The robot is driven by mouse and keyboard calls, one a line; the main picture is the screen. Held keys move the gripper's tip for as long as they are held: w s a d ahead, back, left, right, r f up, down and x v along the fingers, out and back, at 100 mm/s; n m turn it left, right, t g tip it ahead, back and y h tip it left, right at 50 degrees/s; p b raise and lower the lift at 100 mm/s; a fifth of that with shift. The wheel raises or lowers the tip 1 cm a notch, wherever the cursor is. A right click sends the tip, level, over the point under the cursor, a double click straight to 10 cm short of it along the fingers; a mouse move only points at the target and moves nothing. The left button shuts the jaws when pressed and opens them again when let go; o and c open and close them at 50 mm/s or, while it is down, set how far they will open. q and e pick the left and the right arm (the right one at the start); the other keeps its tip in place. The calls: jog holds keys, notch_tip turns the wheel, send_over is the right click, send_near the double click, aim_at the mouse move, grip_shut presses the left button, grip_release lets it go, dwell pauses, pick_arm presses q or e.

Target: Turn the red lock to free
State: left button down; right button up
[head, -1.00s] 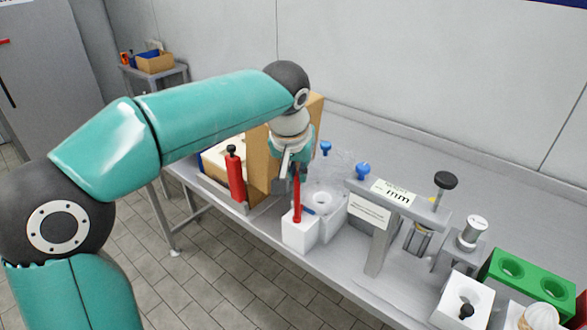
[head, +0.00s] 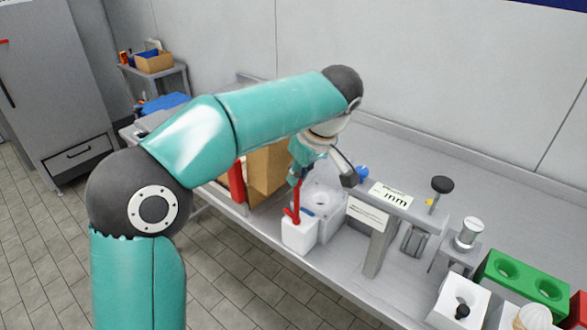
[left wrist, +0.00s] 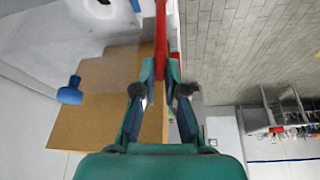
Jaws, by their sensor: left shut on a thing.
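The red lock (head: 297,207) is an upright red bar on a white block (head: 299,236) at the table's front edge; a short red arm points left at its foot. My left gripper (head: 297,179) is above the block, shut on the upper part of the red bar. In the left wrist view the red lock (left wrist: 161,30) runs up from between the fingertips (left wrist: 161,75). The far end of the bar is out of that view. My right gripper is not in view.
A white fixture with a round hole (head: 325,212) stands right behind the lock. A cardboard box (head: 265,170) is close on the left. A grey stand with an "mm" label (head: 376,235) and a green block (head: 525,275) are to the right.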

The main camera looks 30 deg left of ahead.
pick_arm(q)
jog(key=shift+w+r+n+g+p, duration=0.1)
jog(key=shift+n+g+p, duration=0.3)
jog(key=shift+n, duration=0.7)
jog(key=c, duration=1.2)
grip_release()
jog(key=shift+d, duration=0.15)
jog(key=shift+c, duration=0.2)
jog(key=v, duration=1.1)
jog(key=shift+d+r, duration=0.2)
jog(key=shift+r, duration=0.1)
jog(key=shift+w, duration=0.1)
